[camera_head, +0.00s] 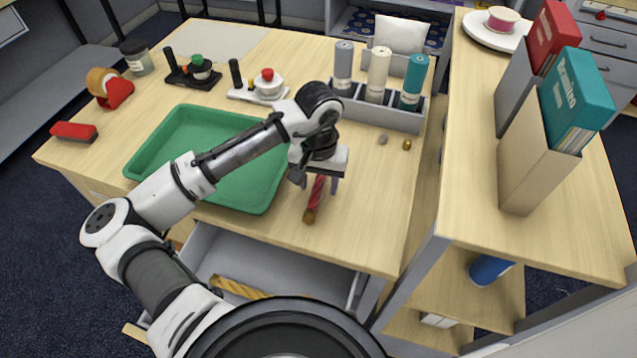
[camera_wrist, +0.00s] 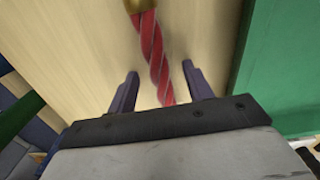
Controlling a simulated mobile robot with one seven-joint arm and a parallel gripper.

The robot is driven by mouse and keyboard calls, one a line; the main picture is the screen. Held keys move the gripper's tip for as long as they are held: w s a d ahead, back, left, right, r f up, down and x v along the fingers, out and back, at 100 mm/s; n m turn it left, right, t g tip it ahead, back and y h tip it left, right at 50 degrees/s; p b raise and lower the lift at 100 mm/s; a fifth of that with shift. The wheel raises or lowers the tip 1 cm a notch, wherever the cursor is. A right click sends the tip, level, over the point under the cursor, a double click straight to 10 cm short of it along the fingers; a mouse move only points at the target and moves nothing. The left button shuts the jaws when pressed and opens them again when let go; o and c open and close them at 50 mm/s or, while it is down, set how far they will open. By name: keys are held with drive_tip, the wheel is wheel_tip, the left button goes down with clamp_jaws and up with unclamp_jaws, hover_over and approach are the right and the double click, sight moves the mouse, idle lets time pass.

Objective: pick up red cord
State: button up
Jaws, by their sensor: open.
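The red cord (camera_head: 316,190) is a short twisted red length with a brass-coloured end. It lies on the wooden table, just right of the green tray. In the wrist view the red cord (camera_wrist: 154,55) runs from the top edge down between the fingers, its gold end at the top. My gripper (camera_head: 318,185) is directly over the cord, its fingers pointing down on either side. In the wrist view my gripper (camera_wrist: 158,82) is open, with a gap between each finger and the cord. The cord's other end is hidden by the gripper body.
The green tray (camera_head: 262,203) is close on the left. A grey holder (camera_head: 400,119) with several rolls stands behind. An open drawer (camera_head: 290,262) below the front edge holds a yellow twisted cord (camera_head: 238,288). A raised shelf (camera_head: 470,160) with binders stands right. Table right of the cord is clear.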

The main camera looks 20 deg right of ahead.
drive_tip(key=c, duration=1.1)
drive_tip(key=shift+r, duration=0.1)
